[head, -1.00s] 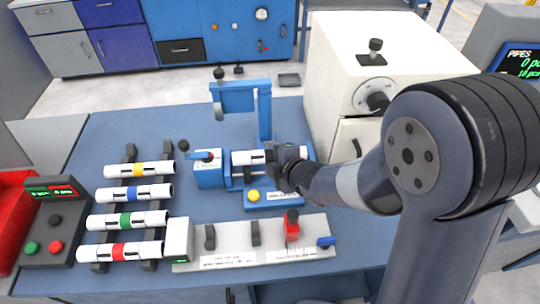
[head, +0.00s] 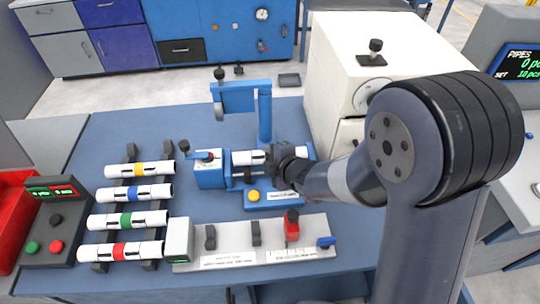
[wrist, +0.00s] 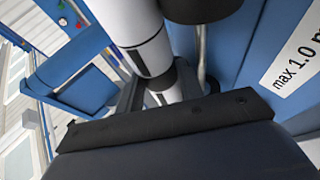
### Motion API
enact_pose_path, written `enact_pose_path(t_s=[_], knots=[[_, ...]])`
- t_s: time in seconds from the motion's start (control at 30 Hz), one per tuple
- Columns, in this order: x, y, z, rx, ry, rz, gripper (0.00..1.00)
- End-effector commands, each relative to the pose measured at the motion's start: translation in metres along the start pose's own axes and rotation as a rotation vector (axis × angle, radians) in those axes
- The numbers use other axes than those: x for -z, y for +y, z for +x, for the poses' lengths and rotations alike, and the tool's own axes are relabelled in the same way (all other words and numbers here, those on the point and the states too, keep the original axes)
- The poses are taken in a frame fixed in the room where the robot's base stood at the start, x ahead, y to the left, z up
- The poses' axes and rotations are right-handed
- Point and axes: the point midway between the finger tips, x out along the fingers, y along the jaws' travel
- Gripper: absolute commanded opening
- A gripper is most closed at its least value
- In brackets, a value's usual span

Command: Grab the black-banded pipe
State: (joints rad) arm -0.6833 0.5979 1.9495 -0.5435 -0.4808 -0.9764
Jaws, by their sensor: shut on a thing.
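The black-banded pipe (head: 247,158) is white with dark marks and lies level in the blue fixture (head: 208,175) at the middle of the bench. In the wrist view the pipe (wrist: 146,48) runs down between my fingers, with black marks along it. My gripper (head: 278,158) is at the pipe's right part in the head view and hides some of it. In the wrist view my gripper (wrist: 160,92) is shut on the pipe, with a dark finger on each side.
Pipes with yellow (head: 140,170), blue (head: 134,193), green (head: 127,219) and red (head: 120,251) bands lie on a rack at left. A blue upright post (head: 265,118) stands just behind the gripper. A grey plate (head: 235,232) with stops lies in front. A white machine (head: 335,75) stands at right.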

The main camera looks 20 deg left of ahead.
Motion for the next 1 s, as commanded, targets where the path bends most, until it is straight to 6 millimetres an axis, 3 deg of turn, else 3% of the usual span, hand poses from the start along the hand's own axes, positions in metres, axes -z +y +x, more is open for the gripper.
enact_pose_path(t_s=[0.37,0.8,1.0], knots=[[0.001,0.005,-0.003,-0.002,0.001,0.000,0.11],[0.018,0.073,-0.044,-0.003,0.000,-0.002,0.11],[0.021,0.084,-0.052,-0.001,0.000,-0.001,0.11]])
